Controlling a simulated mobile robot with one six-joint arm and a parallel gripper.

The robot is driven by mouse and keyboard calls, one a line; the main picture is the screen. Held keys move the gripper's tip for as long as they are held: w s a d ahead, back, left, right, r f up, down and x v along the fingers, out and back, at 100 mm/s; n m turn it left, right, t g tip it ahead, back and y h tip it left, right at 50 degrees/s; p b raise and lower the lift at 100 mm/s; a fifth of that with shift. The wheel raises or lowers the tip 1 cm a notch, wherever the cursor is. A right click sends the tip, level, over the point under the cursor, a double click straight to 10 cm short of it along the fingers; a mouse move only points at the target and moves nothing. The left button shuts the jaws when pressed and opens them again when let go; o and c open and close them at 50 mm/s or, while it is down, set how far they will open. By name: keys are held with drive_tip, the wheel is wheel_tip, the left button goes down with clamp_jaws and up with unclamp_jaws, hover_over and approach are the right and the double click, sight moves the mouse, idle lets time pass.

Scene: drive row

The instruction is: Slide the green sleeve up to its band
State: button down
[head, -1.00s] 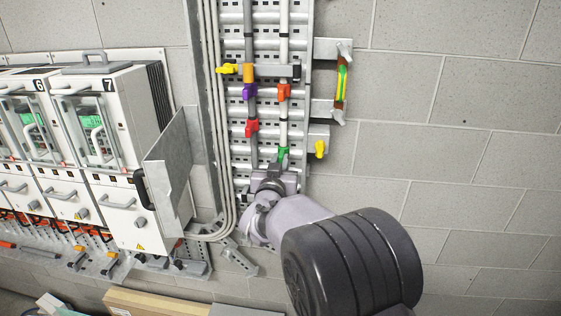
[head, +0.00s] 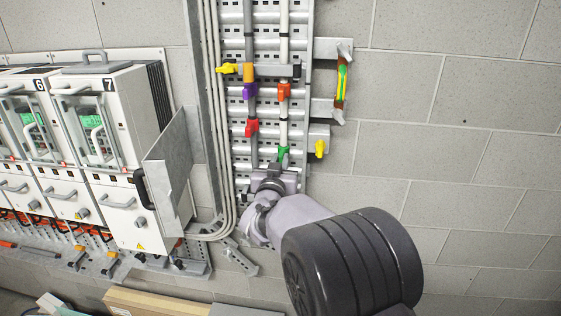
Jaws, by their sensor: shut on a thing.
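The green sleeve (head: 283,153) is on the white vertical pipe (head: 284,123), low on the ladder-like rack. My gripper (head: 275,178) is at the sleeve's lower end, its jaws shut and mostly hidden by my wrist and arm. I take the thing in its jaws to be the green sleeve, though the contact is hidden. Above the green sleeve on the same pipe is an orange-red sleeve (head: 284,91). I cannot tell which mark is the green sleeve's band.
The grey pipe to the left carries purple (head: 249,91) and red (head: 251,128) sleeves. A clamp bar with a yellow handle (head: 227,69) crosses both pipes higher up. Another yellow handle (head: 320,148) is close on the right. A metal plate (head: 169,175) juts out at left.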

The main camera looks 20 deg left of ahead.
idle(0.4)
wheel_tip(320, 180, up, 9)
drive_tip(key=p, duration=0.2)
drive_tip(key=shift+f+p, duration=0.15)
drive_tip(key=shift+p, duration=0.15)
drive_tip(key=c, duration=1.5)
unclamp_jaws()
drive_tip(key=shift+c, duration=0.2)
drive_tip(key=shift+o, duration=0.7)
drive_tip(key=shift+f, duration=0.1)
drive_tip(key=b+v, duration=0.5)
drive_tip(key=v, duration=1.2)
drive_tip(key=shift+s, duration=0.2)
